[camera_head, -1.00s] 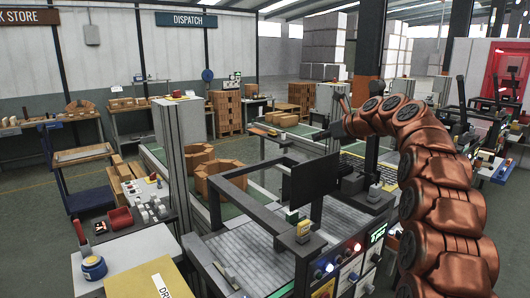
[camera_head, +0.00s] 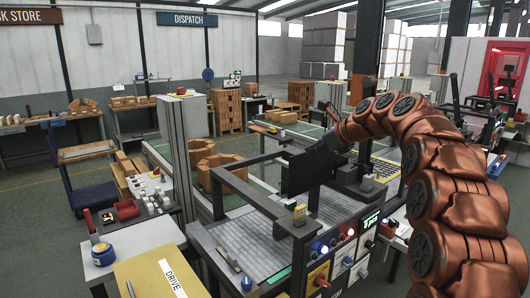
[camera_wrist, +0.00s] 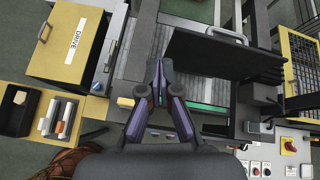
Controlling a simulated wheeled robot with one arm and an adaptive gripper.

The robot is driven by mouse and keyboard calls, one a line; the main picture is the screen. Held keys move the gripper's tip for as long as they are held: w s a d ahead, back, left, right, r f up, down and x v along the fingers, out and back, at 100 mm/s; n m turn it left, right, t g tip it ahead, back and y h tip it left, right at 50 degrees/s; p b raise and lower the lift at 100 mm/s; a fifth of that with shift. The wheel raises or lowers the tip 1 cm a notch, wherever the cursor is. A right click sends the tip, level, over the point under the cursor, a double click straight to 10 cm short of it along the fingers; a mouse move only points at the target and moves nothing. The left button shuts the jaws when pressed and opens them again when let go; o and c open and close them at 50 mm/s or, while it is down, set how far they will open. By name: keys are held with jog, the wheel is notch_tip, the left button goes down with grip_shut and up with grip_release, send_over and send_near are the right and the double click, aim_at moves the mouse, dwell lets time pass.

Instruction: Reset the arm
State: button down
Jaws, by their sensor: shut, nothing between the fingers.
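My arm (camera_head: 428,160) is copper-coloured and arches up the right side of the head view. My gripper (camera_head: 326,110) points left and down above the workstation, just above and behind the black panel. In the wrist view my gripper (camera_wrist: 157,70) shows two dark purple-grey fingers whose tips are together with nothing between them. Below the fingers is the grey slatted bed of the workstation. The black panel (camera_wrist: 215,62) with a grey handle lies just right of the fingertips.
The workstation has a dark frame (camera_head: 243,196) and a front panel of lit buttons and a red knob (camera_head: 318,277). Yellow mesh (camera_wrist: 302,55) is at right in the wrist view.

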jog(key=s+a+f+n+g+h, duration=0.15)
jog(key=s+f+n, duration=0.25)
jog(key=s, duration=0.4)
jog(key=s+a+f+n+g, duration=0.15)
jog(key=s+f+n, duration=0.25)
jog(key=s, duration=0.5)
jog(key=s+f+n+g+h, duration=0.15)
jog(key=s+f+n, duration=0.25)
jog(key=s, duration=0.4)
jog(key=s+d+f+n+g+h, duration=0.1)
jog(key=s+f+n, duration=0.3)
jog(key=s, duration=0.6)
jog(key=s+d+f+n+g+h+b, duration=0.1)
jog(key=s+d+f+n+g, duration=0.1)
jog(key=s, duration=0.9)
jog(key=s+d+f+n+g+h, duration=0.2)
jog(key=s+d+f+n, duration=0.2)
jog(key=s+f+n, duration=0.3)
jog(key=s, duration=0.4)
jog(key=shift+f+g+b, duration=0.3)
jog(key=shift+g, duration=0.05)
